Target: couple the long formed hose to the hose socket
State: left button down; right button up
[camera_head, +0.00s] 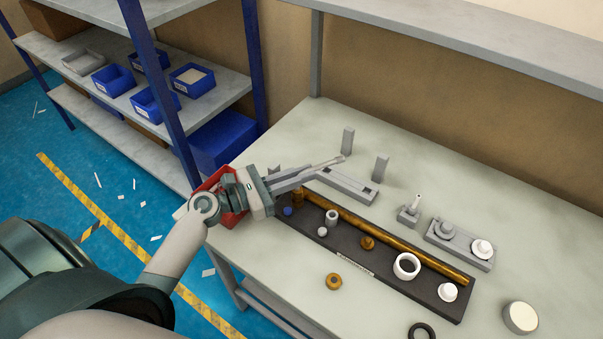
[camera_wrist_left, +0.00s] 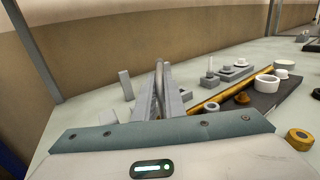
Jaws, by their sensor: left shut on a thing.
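My left gripper (camera_head: 312,173) reaches in from the left over the back left part of the bench. It is shut on a slim grey, slightly bent piece, apparently the long formed hose (camera_head: 330,162), whose free end points right and away. In the left wrist view the hose (camera_wrist_left: 159,75) stands out between the two fingers (camera_wrist_left: 158,100). Its held part is mostly hidden by them. A small grey block with an upright pale pin (camera_head: 410,212) stands apart to the right. I cannot tell which fixture is the hose socket. My right gripper is not in view.
A dark tray (camera_head: 390,275) holds a long brown rod (camera_head: 385,235), white rings and small fittings. A slotted grey block (camera_head: 347,186) and two upright posts (camera_head: 381,167) stand behind it. A grey double fixture (camera_head: 460,245) is at right. A red bin (camera_head: 232,215) is beside the gripper.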

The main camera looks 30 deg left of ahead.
pick_arm(q)
jog(key=shift+f, duration=0.15)
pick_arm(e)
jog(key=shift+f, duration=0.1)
pick_arm(q)
jog(key=c, duration=1.7)
grip_release()
jog(key=shift+c, duration=0.2)
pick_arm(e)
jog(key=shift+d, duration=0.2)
